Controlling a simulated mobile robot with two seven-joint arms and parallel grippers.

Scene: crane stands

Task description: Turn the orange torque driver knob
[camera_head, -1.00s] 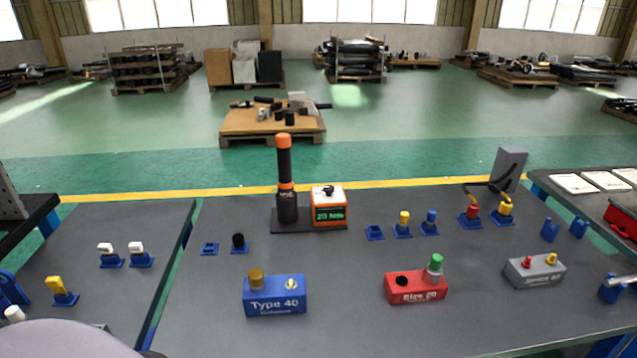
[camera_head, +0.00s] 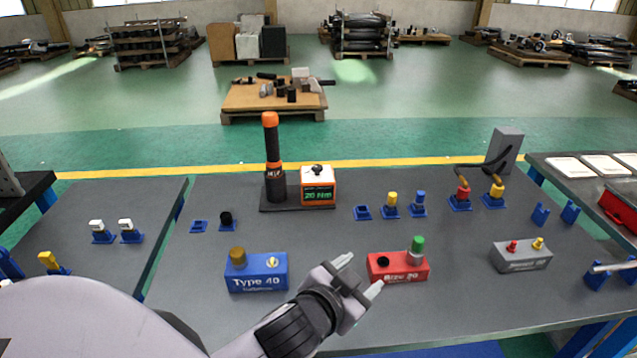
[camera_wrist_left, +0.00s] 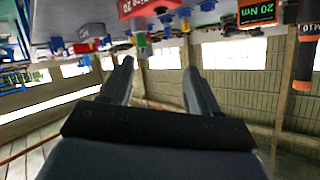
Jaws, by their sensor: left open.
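The torque driver (camera_head: 273,160) is a black upright tool with an orange top. It stands on a dark base plate at the back middle of the table. Beside it on the same plate is an orange and white box (camera_head: 318,187) with a green "20 Nm" display and a small dark knob (camera_head: 317,170) on top. My left gripper (camera_head: 358,275) is open and empty over the front of the table, between the blue and red boxes in the picture and apart from the driver. The left wrist view shows its open fingers (camera_wrist_left: 158,80). My right gripper is not in view.
The blue "Type 40" box (camera_head: 257,272) and the red box (camera_head: 397,267) are near the left gripper. A grey box (camera_head: 521,256) is to the right. Several small blue holders stand along the table. The grey tabletop (camera_head: 340,238) is clear before the driver.

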